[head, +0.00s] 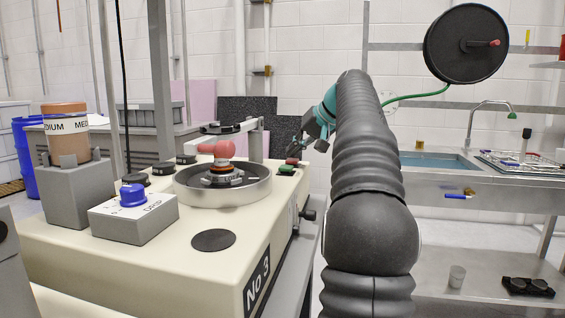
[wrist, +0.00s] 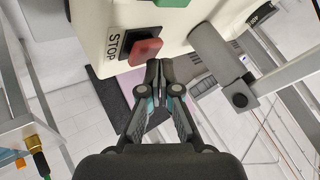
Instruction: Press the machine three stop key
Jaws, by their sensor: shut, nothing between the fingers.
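The machine marked No 3 (head: 262,225) is a cream body at the left and centre of the head view. Its red stop key (head: 292,161) sits at the far right corner beside a green key (head: 287,169). In the wrist view the red key (wrist: 145,52) is large, beside the word STOP, with part of the green key (wrist: 172,2) at the top edge. My gripper (wrist: 158,64) is shut and empty, its tips just below and right of the red key. I cannot tell whether they touch it. In the head view my gripper (head: 300,148) is small, near the red key.
A round metal pan with a red knob (head: 215,150) stands on the machine, near a blue knob on a grey box (head: 134,215). A grey cylinder (wrist: 215,48) juts out right of the keys in the wrist view. A sink bench (head: 450,175) stands at the right.

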